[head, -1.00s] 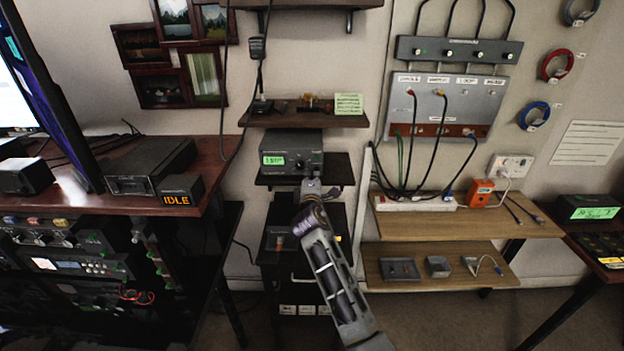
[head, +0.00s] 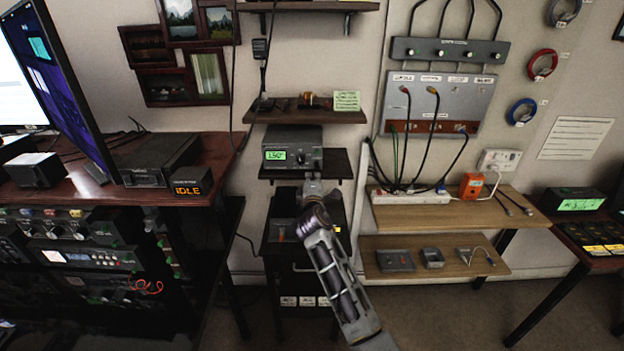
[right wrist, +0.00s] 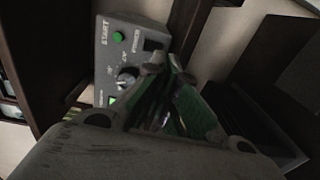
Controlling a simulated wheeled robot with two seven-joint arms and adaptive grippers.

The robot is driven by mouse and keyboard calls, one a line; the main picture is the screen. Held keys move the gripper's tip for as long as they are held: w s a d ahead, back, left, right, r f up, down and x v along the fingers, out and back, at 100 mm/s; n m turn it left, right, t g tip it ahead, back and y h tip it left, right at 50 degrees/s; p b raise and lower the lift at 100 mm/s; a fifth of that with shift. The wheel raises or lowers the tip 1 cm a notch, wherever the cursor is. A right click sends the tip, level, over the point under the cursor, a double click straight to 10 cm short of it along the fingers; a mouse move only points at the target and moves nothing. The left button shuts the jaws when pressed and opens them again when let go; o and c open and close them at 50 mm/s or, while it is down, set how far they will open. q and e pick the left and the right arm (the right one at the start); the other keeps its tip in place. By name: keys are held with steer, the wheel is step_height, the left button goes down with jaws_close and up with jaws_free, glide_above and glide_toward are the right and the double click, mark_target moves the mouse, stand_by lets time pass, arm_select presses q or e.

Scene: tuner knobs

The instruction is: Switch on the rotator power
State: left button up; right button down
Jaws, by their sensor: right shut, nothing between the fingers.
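The grey rotator box (head: 276,142) stands on a small dark wall shelf in the head view, with a lit green display (head: 276,156) and a knob on its front. In the right wrist view its tilted front panel (right wrist: 105,62) shows a green button (right wrist: 118,38) by START, a knob (right wrist: 126,80) and a black switch (right wrist: 153,45) by the label POWER. My right gripper (head: 313,180) is shut and empty, just below and in front of the box. Its fingertips (right wrist: 174,62) show close to the switch; I cannot tell whether they touch. My left gripper is out of view.
A dark shelf edge (head: 335,166) lies under the box. A lower dark cabinet (head: 280,262) stands behind my right arm. A desk (head: 215,165) with a monitor is at left, wooden shelves (head: 400,213) with cables at right.

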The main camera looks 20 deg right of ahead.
steer(key=f+p+v, duration=0.1)
steer(key=v, duration=0.8)
steer(key=shift+s+f, duration=0.25)
steer(key=shift+f, duration=0.1)
stand_by(0.3)
stand_by(0.4)
